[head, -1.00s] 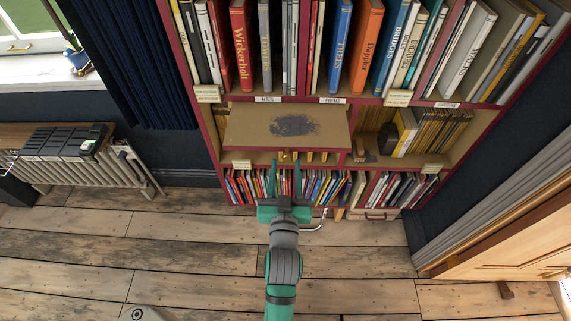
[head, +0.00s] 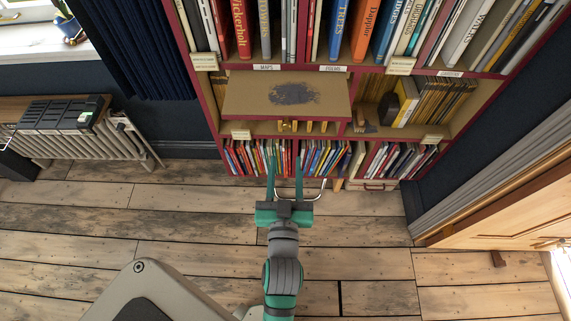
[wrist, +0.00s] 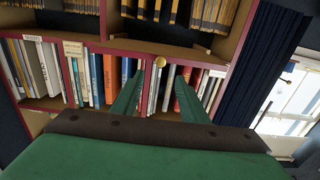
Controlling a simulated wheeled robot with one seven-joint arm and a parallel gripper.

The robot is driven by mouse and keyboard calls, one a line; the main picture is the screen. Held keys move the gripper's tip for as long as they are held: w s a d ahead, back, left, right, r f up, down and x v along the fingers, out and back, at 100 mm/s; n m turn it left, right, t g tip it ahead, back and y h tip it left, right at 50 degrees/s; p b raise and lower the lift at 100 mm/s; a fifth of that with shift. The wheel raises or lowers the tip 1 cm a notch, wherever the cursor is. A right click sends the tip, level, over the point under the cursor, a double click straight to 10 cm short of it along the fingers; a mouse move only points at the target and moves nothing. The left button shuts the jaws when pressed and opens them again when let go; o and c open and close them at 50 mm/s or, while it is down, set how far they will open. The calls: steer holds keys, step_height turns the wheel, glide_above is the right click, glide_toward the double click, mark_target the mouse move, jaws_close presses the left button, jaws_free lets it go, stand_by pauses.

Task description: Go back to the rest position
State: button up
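My gripper (head: 285,163) is in front of the lower part of the bookcase (head: 213,85). Its two green fingers are apart with nothing between them, and they point at the bookcase. In the wrist view my gripper (wrist: 150,80) shows the same two spread fingers, with books beyond them. The head view shows my arm stretched forward over the floor. Whether the fingertips touch the books cannot be told from the head view; no book is held.
A flat brown panel (head: 245,100) with a dark patch juts from the bookcase. A radiator (head: 75,142) and a dark curtain (head: 135,60) are at left. A wooden door (head: 520,205) is at right. The wooden floor (head: 190,228) before the bookcase is clear.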

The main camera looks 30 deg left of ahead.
stand_by(0.3)
steer(key=s+d+f+m+h, duration=0.2)
steer(key=s+d+f+h, duration=0.15)
steer(key=d, duration=0.35)
steer(key=s+d+f+m+h, duration=0.1)
steer(key=s+d+f+h, duration=0.1)
steer(key=s+d+f, duration=0.3)
steer(key=s+d+f+m+h, duration=0.1)
steer(key=s+d+m+h, duration=0.2)
steer(key=s+d, duration=0.5)
steer(key=s, duration=0.3)
steer(key=shift+d+f+h, duration=0.15)
steer(key=shift+d+h, duration=0.2)
steer(key=shift+d, duration=0.05)
